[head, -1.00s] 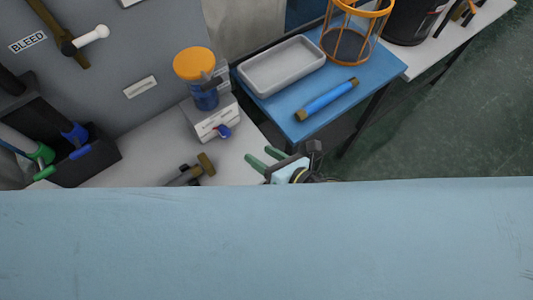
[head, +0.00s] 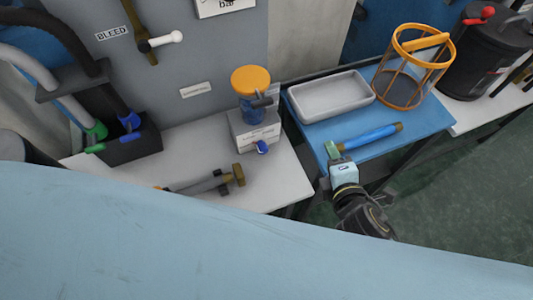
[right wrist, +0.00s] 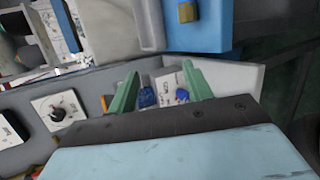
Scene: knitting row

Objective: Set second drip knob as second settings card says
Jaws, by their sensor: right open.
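My right gripper (head: 332,150) is at the front edge of the blue table in the head view. Its green fingers are apart and empty in the right wrist view (right wrist: 163,80). That view shows a dark round knob (right wrist: 62,113) on a white square plate, with part of another plate at the left edge. Two small blue parts (right wrist: 147,97) on pale plates show between the fingers, apart from them as far as I can tell. I cannot tell which knob is the second drip knob. No settings card is readable. My left gripper is not in view.
A dispenser with an orange lid (head: 251,80) and a blue knob (head: 262,147) stands on the white bench (head: 285,180). The blue table (head: 425,122) holds a grey tray (head: 301,105), a blue cylinder (head: 368,137) and an orange-rimmed basket (head: 405,90). Dark floor is free at right.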

